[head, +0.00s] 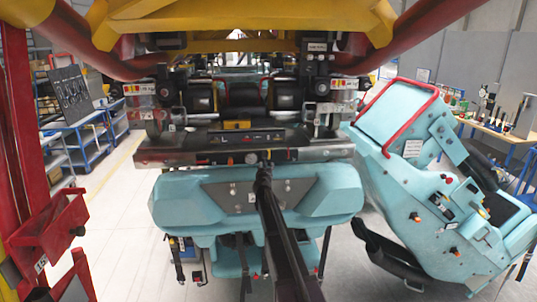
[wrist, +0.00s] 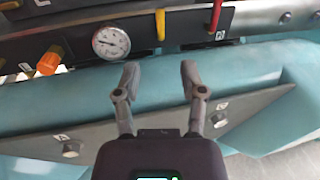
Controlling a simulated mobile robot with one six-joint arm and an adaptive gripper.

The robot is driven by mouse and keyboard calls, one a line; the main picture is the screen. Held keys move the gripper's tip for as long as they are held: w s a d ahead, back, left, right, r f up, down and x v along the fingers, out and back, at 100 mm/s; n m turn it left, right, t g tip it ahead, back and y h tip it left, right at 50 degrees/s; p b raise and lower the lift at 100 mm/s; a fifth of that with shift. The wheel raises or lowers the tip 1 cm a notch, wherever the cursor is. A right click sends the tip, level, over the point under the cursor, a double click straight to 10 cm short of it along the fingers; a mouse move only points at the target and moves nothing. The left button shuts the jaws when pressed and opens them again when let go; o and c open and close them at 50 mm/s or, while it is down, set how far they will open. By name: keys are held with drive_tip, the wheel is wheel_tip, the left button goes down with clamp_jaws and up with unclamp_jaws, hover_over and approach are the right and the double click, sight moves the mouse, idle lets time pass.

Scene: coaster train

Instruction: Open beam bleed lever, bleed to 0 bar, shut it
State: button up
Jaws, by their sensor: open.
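In the wrist view my gripper (wrist: 159,80) is open and empty, its two fingers apart. It is in front of the turquoise body, below a dark beam panel (wrist: 185,28). On this panel are a round white pressure gauge (wrist: 111,41), a yellow lever (wrist: 160,24) and a red lever (wrist: 216,15), both pointing down. I cannot tell which is the bleed lever. The gauge needle is visible, but I cannot read its value. The fingers touch neither lever. The gauge also shows small in the head view (head: 251,158), where my arm hides the gripper.
An orange knob (wrist: 49,61) sticks out left of the gauge. The turquoise body (head: 180,205) hangs below the beam. A tilted turquoise seat unit (head: 430,190) stands at the right. A red post with a tray (head: 45,230) is at the left. Pale floor is clear at left.

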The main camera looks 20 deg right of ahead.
drive_tip(key=x, duration=1.3)
drive_tip(key=shift+w+d, duration=0.15)
drive_tip(key=shift+w, duration=0.15)
clamp_jaws()
drive_tip(key=shift+a, duration=0.25)
drive_tip(key=shift+d, duration=0.25)
